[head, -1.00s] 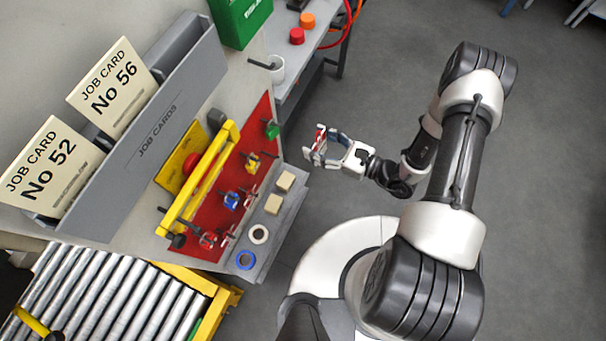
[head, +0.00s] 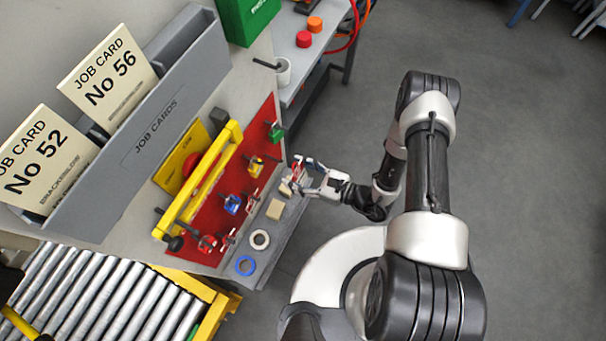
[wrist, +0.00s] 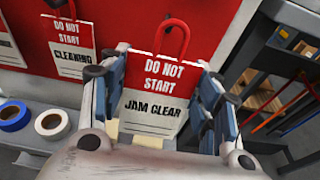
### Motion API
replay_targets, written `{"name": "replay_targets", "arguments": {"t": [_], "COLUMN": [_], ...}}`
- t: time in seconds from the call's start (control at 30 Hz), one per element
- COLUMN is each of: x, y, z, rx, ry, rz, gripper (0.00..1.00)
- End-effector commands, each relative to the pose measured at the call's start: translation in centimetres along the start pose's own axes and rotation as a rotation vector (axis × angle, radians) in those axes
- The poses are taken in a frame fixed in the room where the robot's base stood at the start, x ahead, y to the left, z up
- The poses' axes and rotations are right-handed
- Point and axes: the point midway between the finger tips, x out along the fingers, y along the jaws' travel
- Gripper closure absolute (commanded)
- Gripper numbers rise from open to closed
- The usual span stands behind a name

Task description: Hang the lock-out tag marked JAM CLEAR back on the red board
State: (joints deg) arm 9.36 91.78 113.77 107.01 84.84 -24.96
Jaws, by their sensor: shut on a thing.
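The lock-out tag marked JAM CLEAR (wrist: 152,105) is upright between my fingers in the wrist view, with a red DO NOT START top and a red loop above it. My gripper (head: 297,175) is shut on this tag, in front of the right end of the red board (head: 208,215). The red board also fills the back of the wrist view (wrist: 110,14). A CLEANING tag (wrist: 72,48) hangs on the board to the left. I cannot tell whether the JAM CLEAR loop touches the board or a peg.
A grey ledge below the board holds a blue ring (head: 245,265), a white ring (head: 260,239) and a tan block (head: 275,209). Padlocks in several colours hang on the board. A yellow bar (head: 200,180) stands out in front of it.

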Motion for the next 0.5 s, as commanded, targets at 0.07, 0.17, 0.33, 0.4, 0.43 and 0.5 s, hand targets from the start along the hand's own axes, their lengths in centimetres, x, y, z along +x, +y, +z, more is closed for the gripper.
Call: {"name": "replay_targets", "arguments": {"t": [0.07,0.17,0.33,0.4,0.43,0.5], "x": [0.5,1.1,2.1,2.5,2.7,3.2], "y": [0.1,0.0,0.1,0.1,0.0,0.1], "z": [0.1,0.1,0.2,0.3,0.3,0.4], "rx": [-0.001,-0.002,-0.002,-0.001,-0.001,-0.002], "ry": [-0.001,-0.001,0.000,-0.001,-0.001,-0.001], "rz": [0.003,0.002,0.002,0.002,0.002,0.002], "gripper": [0.65,0.65,0.65,0.65,0.65,0.65]}}
